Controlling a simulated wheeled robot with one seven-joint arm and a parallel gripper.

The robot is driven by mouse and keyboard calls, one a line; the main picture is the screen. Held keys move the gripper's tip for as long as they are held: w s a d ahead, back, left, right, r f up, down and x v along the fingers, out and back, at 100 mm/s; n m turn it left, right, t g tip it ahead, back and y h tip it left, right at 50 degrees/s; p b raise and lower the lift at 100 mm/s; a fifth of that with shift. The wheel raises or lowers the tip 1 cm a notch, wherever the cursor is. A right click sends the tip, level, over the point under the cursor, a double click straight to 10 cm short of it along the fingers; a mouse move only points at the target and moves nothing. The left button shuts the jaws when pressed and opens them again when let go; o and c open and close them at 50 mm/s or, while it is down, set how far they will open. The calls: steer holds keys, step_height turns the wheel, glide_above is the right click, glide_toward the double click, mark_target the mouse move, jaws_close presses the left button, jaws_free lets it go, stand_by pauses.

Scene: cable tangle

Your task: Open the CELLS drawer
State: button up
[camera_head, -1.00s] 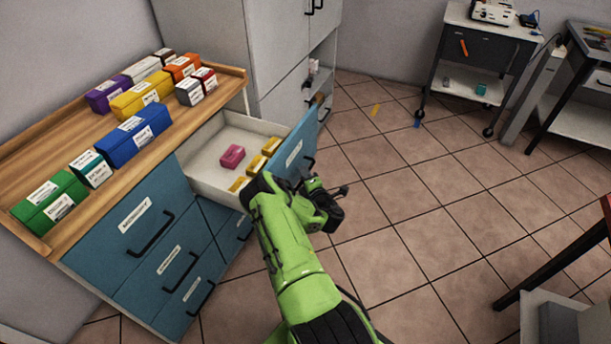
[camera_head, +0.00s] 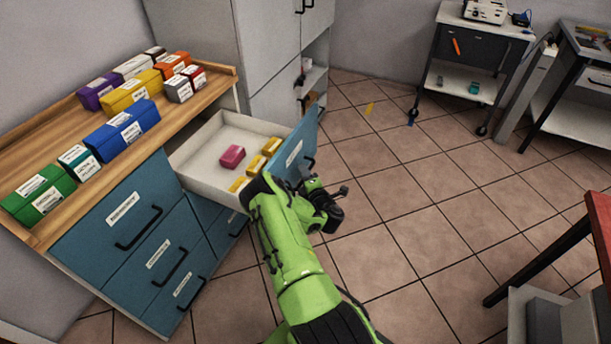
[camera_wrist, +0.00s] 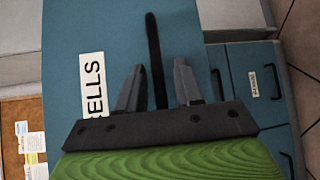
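The CELLS drawer (camera_head: 206,161) is pulled well out of the blue cabinet. Its blue front (camera_head: 293,150) faces right. In the wrist view the front (camera_wrist: 70,60) carries a white label (camera_wrist: 94,84), partly hidden, reading "ELLS". A dark bar handle (camera_wrist: 155,60) runs between the fingers of my gripper (camera_wrist: 159,88). The fingers stand apart, one on each side of the handle, with visible gaps. In the head view my gripper (camera_head: 325,205) is at the outer side of the drawer front, and its fingers are hard to make out there.
A pink box (camera_head: 232,156) and several yellow boxes (camera_head: 255,165) lie in the drawer. Closed drawers (camera_head: 125,220) are in the cabinet, and labelled boxes (camera_head: 123,130) stand on its wooden top. A red table (camera_head: 600,215) is at the right edge.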

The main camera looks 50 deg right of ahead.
steer(key=p+v, duration=1.5)
steer(key=p, duration=0.1)
steer(key=shift+s+a+r, duration=0.2)
steer(key=shift+s+r, duration=0.05)
steer(key=shift+f, duration=0.1)
